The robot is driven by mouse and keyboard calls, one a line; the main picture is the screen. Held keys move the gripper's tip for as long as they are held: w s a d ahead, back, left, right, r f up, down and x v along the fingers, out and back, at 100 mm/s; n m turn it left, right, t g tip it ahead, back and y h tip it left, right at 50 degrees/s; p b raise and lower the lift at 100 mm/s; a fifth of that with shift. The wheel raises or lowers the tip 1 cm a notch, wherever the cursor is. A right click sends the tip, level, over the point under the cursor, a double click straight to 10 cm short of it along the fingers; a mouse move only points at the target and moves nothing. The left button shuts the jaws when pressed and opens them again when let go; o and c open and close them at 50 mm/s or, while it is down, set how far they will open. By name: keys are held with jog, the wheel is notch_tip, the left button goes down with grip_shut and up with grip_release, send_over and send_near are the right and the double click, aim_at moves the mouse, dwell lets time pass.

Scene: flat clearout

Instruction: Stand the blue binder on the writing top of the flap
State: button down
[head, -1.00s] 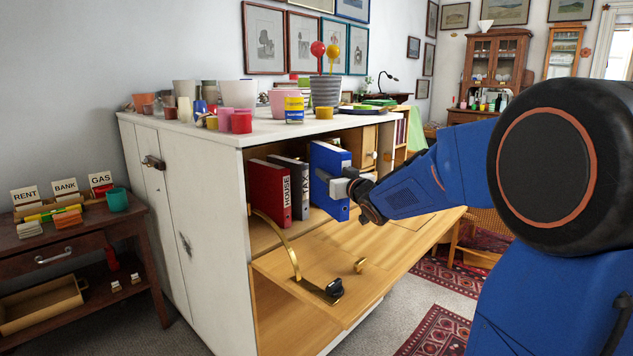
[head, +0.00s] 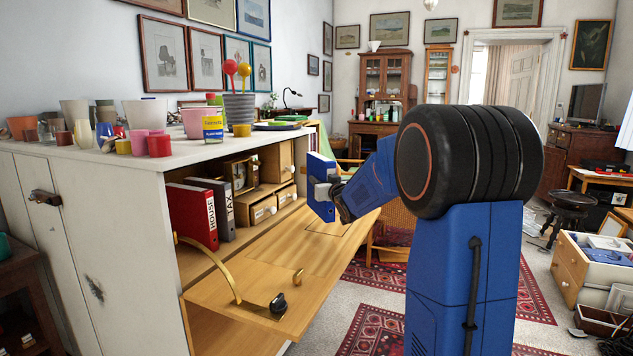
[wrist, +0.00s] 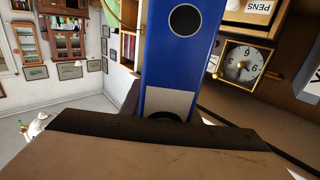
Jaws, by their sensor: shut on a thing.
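The blue binder (head: 321,184) is upright in my gripper (head: 327,190), out of the cabinet and above the right part of the lowered flap (head: 262,270). Whether its bottom touches the flap is hard to tell; it looks held a little above it. In the wrist view the blue binder (wrist: 182,60) fills the middle, its spine with a dark finger hole and a pale label facing me. My gripper is shut on it; the fingertips are partly hidden in the head view.
A red binder (head: 194,214) and a grey binder (head: 222,205) stand in the cabinet. A clock (head: 240,175) and small drawers (head: 263,210) are beside them. A brass stay (head: 210,255) and a dark inkwell-like object (head: 278,304) are at the flap's near end. The flap's middle is clear.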

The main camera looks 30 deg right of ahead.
jog(key=shift+f, duration=3.65)
jog(key=c, duration=1.3)
grip_release()
jog(key=shift+f, duration=0.1)
jog(key=shift+s, duration=0.1)
jog(key=s, duration=0.5)
jog(key=s+a, duration=0.1)
jog(key=s, duration=0.5)
jog(key=s+a, duration=0.1)
jog(key=s, duration=0.5)
jog(key=shift+a, duration=0.1)
